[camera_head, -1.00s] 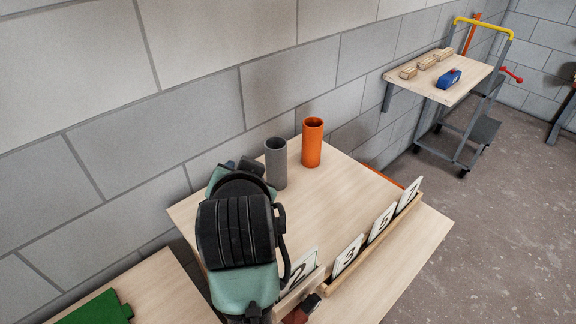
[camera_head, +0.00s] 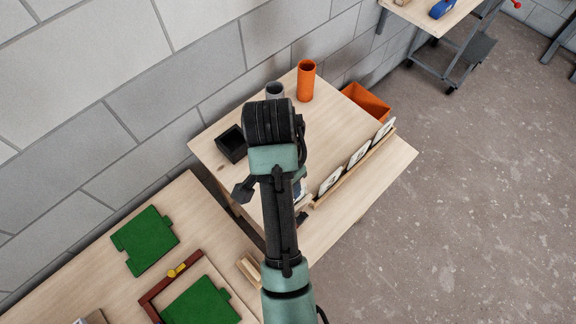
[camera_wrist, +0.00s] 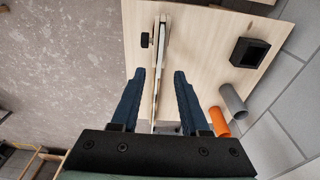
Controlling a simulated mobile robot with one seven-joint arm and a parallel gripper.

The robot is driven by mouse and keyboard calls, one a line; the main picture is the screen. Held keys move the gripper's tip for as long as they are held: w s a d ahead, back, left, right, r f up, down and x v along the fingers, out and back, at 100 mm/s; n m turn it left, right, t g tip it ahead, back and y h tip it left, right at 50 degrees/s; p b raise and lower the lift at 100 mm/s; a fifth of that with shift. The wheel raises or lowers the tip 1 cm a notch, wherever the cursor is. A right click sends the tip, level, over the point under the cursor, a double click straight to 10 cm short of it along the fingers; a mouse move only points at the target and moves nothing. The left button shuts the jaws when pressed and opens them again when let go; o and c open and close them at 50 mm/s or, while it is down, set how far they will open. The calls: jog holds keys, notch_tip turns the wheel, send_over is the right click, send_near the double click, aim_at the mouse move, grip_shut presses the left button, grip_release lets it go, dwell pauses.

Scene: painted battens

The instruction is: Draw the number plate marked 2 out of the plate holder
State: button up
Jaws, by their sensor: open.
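The plate holder (camera_head: 345,175) is a long narrow wooden rail on the table, with white plates standing in it. The nearest plate clear of my arm (camera_head: 330,180) and those behind it show at a slant. Plate 2 is mostly or wholly hidden by my arm in the head view. In the wrist view my gripper (camera_wrist: 158,74) is open, its two blue fingers pointing at the table. The holder and plates (camera_wrist: 163,45) appear edge-on as a thin strip running between the fingers. No number can be read there, and nothing appears gripped.
A black open box (camera_head: 232,144), a grey tube (camera_head: 275,90) and an orange tube (camera_head: 306,82) stand on the table. An orange bin (camera_head: 367,101) is beyond it. A small black object (camera_wrist: 145,40) lies beside the holder. Green panels (camera_head: 147,240) lie on the nearer table.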

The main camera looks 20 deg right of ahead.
jog(key=shift+f+b, duration=0.35)
jog(key=shift+f, duration=0.2)
jog(key=f, duration=0.4)
jog(key=d+f, duration=0.1)
jog(key=f, duration=0.6)
jog(key=shift+w+d+f, duration=0.2)
jog(key=shift+w+f, duration=0.05)
jog(key=shift+f, duration=0.15)
jog(key=shift+c, duration=0.2)
grip_shut()
jog(key=shift+r+p, duration=0.15)
jog(key=shift+p, duration=0.25)
jog(key=shift+r+p, duration=3.15)
jog(key=shift+p, duration=0.05)
